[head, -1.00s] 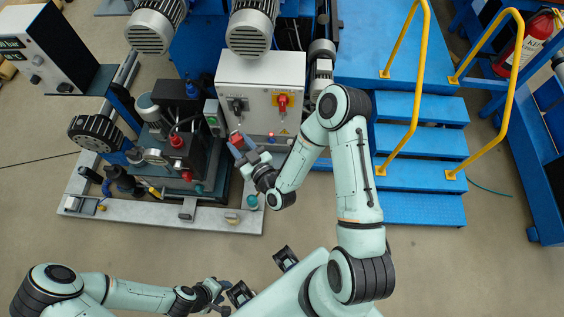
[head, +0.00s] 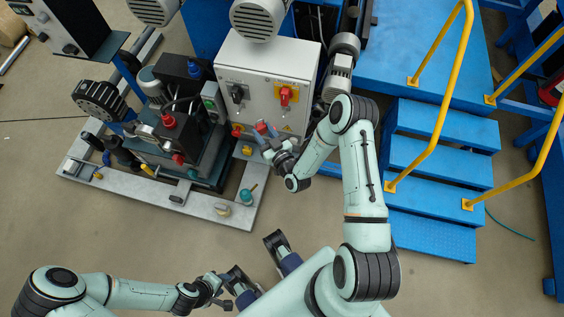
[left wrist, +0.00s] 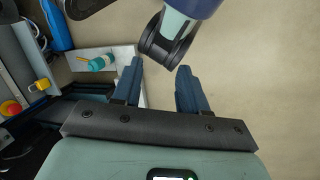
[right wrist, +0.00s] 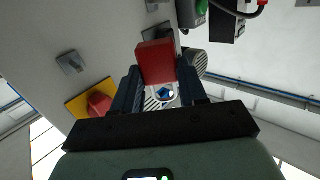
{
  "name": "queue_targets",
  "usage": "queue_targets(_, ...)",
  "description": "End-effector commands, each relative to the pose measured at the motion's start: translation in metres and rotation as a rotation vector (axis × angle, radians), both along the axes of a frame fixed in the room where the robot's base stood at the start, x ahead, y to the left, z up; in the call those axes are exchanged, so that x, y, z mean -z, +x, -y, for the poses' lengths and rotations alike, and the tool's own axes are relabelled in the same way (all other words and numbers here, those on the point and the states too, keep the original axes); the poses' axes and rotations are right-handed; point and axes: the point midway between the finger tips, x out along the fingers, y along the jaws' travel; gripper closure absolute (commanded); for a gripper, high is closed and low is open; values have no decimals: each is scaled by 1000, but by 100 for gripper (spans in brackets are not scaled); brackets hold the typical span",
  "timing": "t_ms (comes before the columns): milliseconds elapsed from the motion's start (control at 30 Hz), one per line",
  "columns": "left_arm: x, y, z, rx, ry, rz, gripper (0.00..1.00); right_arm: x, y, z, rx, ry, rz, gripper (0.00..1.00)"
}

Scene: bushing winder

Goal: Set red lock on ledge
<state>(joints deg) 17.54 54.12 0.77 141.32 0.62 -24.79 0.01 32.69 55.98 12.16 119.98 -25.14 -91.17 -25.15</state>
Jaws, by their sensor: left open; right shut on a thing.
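The red lock (right wrist: 156,62) is held in my right gripper (right wrist: 160,88), its red body projecting past the fingertips and its pale shackle (right wrist: 163,101) between the fingers. In the head view the lock (head: 261,128) and right gripper (head: 270,143) are at the lower front of the grey control cabinet (head: 240,62). I cannot tell whether the lock touches anything, and I cannot clearly pick out the ledge. My left gripper (left wrist: 160,72) is open and empty; in the head view it (head: 222,288) is low, above the floor.
The cabinet front carries a red switch on a yellow plate (head: 287,95) and a black switch (head: 237,92). A pump unit (head: 170,140) stands left on a pale base frame (head: 130,192). Blue steps (head: 435,170) with yellow rails are at right. Floor in front is clear.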

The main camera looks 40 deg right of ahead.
Motion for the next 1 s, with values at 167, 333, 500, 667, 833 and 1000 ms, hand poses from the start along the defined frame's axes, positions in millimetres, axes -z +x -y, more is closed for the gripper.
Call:
queue_targets(167, 37, 8, -3, -11, 10, 30, 57, 72, -1, 41, 20, -9, -2, 91)
queue_targets(333, 59, 15, -5, -19, 17, 52, 57, 116, -3, 70, 25, -18, -6, 91)
queue_targets(500, 69, 20, -6, -23, 21, 65, 57, 139, -5, 85, 25, -23, -11, 91)
queue_targets(667, 76, 25, -8, -28, 28, 80, 57, 158, -6, 89, 24, -23, -13, 91)
queue_targets(833, 93, 44, -18, -50, 53, 130, 57, 202, -6, 88, 24, -23, -15, 91)
queue_targets(1000, 112, 68, -30, -76, 85, 194, 57, 249, -6, 89, 25, -24, -14, 91)
